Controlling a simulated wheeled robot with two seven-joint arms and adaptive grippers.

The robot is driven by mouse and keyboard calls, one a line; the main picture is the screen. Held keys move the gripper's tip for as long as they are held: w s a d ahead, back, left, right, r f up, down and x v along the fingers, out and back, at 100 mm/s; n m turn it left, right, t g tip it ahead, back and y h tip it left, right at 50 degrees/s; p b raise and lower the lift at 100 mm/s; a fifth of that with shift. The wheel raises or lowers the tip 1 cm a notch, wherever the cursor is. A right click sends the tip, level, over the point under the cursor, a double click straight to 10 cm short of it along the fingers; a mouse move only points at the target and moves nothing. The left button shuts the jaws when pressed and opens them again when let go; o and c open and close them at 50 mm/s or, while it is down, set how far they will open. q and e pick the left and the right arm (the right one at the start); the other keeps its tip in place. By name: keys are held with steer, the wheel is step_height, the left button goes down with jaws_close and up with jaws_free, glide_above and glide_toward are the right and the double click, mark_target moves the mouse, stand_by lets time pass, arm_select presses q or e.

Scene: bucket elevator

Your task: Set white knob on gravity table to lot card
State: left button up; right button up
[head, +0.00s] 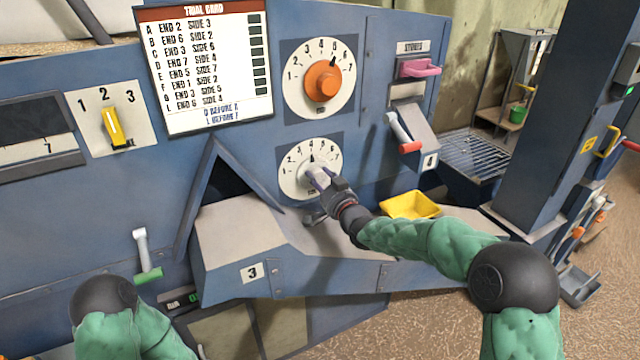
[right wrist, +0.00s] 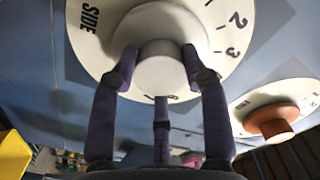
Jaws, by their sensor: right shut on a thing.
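The white knob (head: 312,175) sits at the middle of the lower round dial (head: 290,184), numbered 1 to 7. A small dark mark shows above the knob, near the 4. In the right wrist view the knob (right wrist: 160,70) is large, and its dial reads "SIDE". My right gripper (head: 325,182) is shut on the knob, its fingers around it. The card (head: 205,75) at the upper left reads "TRIAL CARD" and lists lettered rows with END and SIDE numbers. My left arm shows at the lower left; its gripper is out of view.
An orange knob (head: 323,81) is on the dial above, its pointer near the 5. A yellow slider (head: 112,127) is at the left. A grey chute marked 3 (head: 230,240) juts out below the dials. A yellow tray (head: 408,206) lies right of my right gripper.

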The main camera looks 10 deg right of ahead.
steer(key=n+b, duration=0.3)
steer(key=n, duration=0.1)
steer(key=shift+f+b, duration=0.1)
steer(key=shift+b, duration=0.3)
steer(key=shift+n+b, duration=1.5)
steer(key=shift+n, duration=0.6)
steer(key=o, duration=1.1)
steer(key=shift+o, duration=0.2)
steer(key=shift+s, duration=0.15)
steer(key=v, duration=1.1)
steer(key=shift+s+d, duration=0.15)
steer(key=shift+s, duration=0.2)
